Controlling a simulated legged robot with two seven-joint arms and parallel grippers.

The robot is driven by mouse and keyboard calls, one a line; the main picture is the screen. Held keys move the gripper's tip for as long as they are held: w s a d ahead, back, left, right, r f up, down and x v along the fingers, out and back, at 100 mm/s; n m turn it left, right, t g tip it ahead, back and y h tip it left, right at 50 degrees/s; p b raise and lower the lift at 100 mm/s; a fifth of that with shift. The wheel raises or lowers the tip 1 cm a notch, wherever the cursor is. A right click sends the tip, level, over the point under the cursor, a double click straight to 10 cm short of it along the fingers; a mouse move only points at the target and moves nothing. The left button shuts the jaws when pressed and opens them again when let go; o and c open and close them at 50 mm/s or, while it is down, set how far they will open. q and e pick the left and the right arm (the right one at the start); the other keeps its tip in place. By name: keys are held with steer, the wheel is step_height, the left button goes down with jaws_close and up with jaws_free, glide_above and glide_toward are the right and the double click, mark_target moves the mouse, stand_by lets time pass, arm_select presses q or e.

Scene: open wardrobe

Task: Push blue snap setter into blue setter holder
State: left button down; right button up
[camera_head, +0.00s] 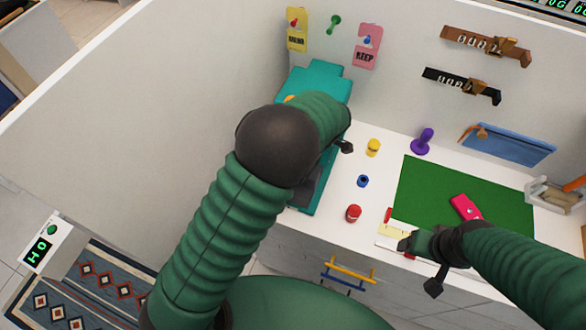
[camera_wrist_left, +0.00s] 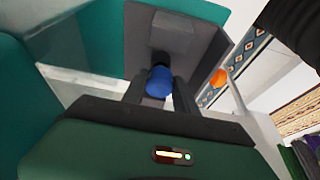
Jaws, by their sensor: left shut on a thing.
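My left gripper (camera_wrist_left: 159,92) is shut on a blue, rounded piece, apparently the blue snap setter (camera_wrist_left: 159,82), between its dark fingers. A dark grey block (camera_wrist_left: 172,32) of the teal press lies just beyond the piece; I cannot tell whether they touch. In the head view my left arm covers this gripper and much of the teal press (camera_head: 322,80). A small blue cylinder with a dark top (camera_head: 363,180) stands on the white surface; I cannot tell if it is the blue setter holder. My right gripper (camera_head: 406,242) is low over a pale yellow piece at the front edge; its opening is unclear.
A yellow cylinder (camera_head: 373,147) and a red one (camera_head: 353,213) stand right of the press, near a purple stamp-like object (camera_head: 423,141). A green mat (camera_head: 425,190) holds a pink-red case (camera_head: 465,207). Belts (camera_head: 462,85) and tags (camera_head: 367,46) hang on the walls.

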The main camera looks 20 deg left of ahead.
arm_select(q)
steer(key=shift+r, duration=0.2)
steer(key=shift+r+p, duration=1.6)
steer(key=shift+r, duration=0.3)
stand_by(0.4)
